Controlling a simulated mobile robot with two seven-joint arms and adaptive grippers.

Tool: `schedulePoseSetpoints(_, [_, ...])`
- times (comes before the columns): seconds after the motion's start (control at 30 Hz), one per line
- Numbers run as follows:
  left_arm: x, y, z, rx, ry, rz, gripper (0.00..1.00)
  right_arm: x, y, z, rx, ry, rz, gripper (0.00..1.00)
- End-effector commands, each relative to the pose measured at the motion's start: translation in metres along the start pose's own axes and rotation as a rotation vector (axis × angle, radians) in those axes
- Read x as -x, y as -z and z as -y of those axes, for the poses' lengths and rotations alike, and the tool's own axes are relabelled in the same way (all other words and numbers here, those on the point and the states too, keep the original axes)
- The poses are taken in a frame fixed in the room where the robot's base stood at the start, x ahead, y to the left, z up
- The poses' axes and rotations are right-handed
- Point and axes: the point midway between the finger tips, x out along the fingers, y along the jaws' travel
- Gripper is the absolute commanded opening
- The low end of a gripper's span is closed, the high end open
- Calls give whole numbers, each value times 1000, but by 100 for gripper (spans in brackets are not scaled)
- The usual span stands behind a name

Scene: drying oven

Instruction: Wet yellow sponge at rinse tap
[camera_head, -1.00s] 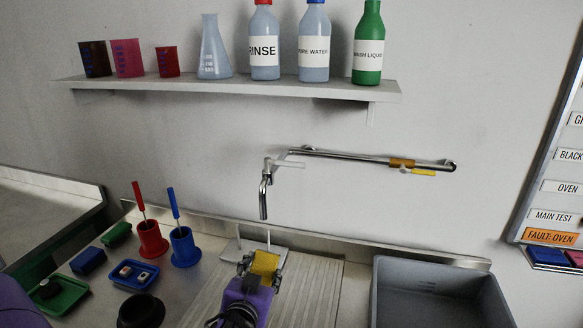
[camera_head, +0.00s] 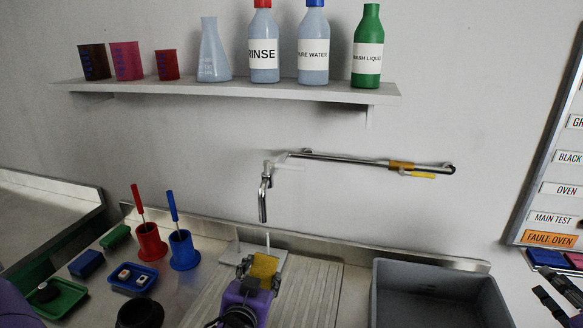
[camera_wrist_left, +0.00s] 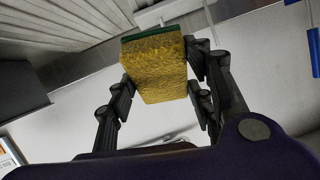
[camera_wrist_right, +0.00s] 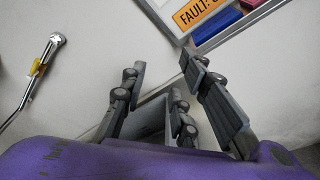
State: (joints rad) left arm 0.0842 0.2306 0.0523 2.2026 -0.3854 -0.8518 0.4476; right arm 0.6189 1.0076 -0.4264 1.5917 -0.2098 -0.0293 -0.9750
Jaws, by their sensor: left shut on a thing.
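My left gripper (camera_head: 250,275) is shut on the yellow sponge (camera_head: 264,266). In the left wrist view the sponge (camera_wrist_left: 157,68) sits between the fingers, with a green layer (camera_wrist_left: 165,32) along one edge. In the head view the sponge is lower than the metal tap spout (camera_head: 263,200), with a gap between them in the picture. I see no water running. My right gripper (camera_head: 560,290) shows at the right edge of the head view, near the wall board. In the right wrist view its fingers (camera_wrist_right: 165,80) are apart and empty.
A grey basin (camera_head: 430,268) is at the lower right. Blue (camera_head: 183,248) and red (camera_head: 150,241) holders with sticks stand left. A shelf (camera_head: 230,90) holds bottles and beakers above.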

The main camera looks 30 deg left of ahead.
Motion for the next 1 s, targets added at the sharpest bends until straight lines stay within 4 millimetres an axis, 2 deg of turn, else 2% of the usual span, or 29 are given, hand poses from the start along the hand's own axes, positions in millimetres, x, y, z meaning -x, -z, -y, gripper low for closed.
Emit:
schedulePoseSetpoints(0.03, [0, 0, 0, 0, 0, 0, 27, -11, -13, -28, 41, -39, -3, 28])
schedulePoseSetpoints(0.2, [0, 0, 0, 0, 0, 0, 27, -35, -46, -112, 173, -147, -11, 28])
schedulePoseSetpoints(0.27, [0, 0, 0, 0, 0, 0, 27, -42, -53, -143, 212, -187, -15, 28])
schedulePoseSetpoints(0.33, [0, 0, 0, 0, 0, 0, 27, -50, -48, -181, 218, -232, -29, 28])
schedulePoseSetpoints(0.4, [0, 0, 0, 0, 0, 0, 27, -59, -24, -212, 169, -266, -58, 28])
schedulePoseSetpoints(0.53, [0, 0, 0, 0, 0, 0, 27, -68, 31, -257, 26, -301, -126, 28])
schedulePoseSetpoints(0.67, [0, 0, 0, 0, 0, 0, 27, -70, 89, -299, -123, -322, -206, 28])
schedulePoseSetpoints(0.8, [0, 0, 0, 0, 0, 0, 27, -62, 151, -345, -271, -331, -302, 28])
schedulePoseSetpoints(1.0, [0, 0, 0, 0, 0, 0, 27, -37, 228, -404, -447, -324, -443, 28])
